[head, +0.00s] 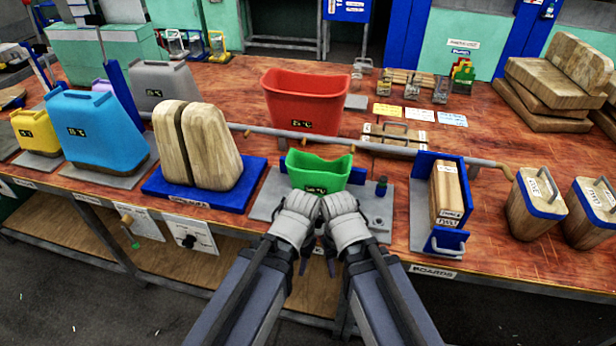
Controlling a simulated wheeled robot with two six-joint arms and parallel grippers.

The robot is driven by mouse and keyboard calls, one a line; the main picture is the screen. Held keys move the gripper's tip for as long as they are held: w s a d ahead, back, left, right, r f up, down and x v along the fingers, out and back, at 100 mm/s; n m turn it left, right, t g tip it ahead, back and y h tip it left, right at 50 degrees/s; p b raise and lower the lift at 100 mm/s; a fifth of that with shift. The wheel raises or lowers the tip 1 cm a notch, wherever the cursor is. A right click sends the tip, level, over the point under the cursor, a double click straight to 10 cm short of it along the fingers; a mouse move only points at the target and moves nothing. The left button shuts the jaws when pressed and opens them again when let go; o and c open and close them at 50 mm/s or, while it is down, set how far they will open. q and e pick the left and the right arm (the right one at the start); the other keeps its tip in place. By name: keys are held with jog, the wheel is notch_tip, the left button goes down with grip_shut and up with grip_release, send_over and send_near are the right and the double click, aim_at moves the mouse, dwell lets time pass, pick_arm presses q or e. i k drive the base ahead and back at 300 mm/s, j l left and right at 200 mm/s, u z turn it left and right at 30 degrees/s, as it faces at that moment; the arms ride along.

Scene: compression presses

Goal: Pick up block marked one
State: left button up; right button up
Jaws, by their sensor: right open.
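Two wooden blocks with blue bands and metal handles stand at the right end of the table, a nearer-centre handled block (537,205) and a far-right handled block (590,213). Each has a white label too small to read surely, so I cannot tell which is marked one. My left gripper (297,213) and right gripper (344,212) are side by side at the front middle of the table, in front of the green bin (318,172), well left of these blocks. The right gripper is open; both fingertips are hard to make out. Neither visibly holds anything.
A blue holder (425,190) with wooden boards stands between my grippers and the handled blocks. A grey rail (390,150) crosses behind. A red bin (304,100), blue container (95,130) and wooden halves on a blue base (205,198) stand left and behind.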

aim_at(534, 204)
jog(key=z, duration=1.5)
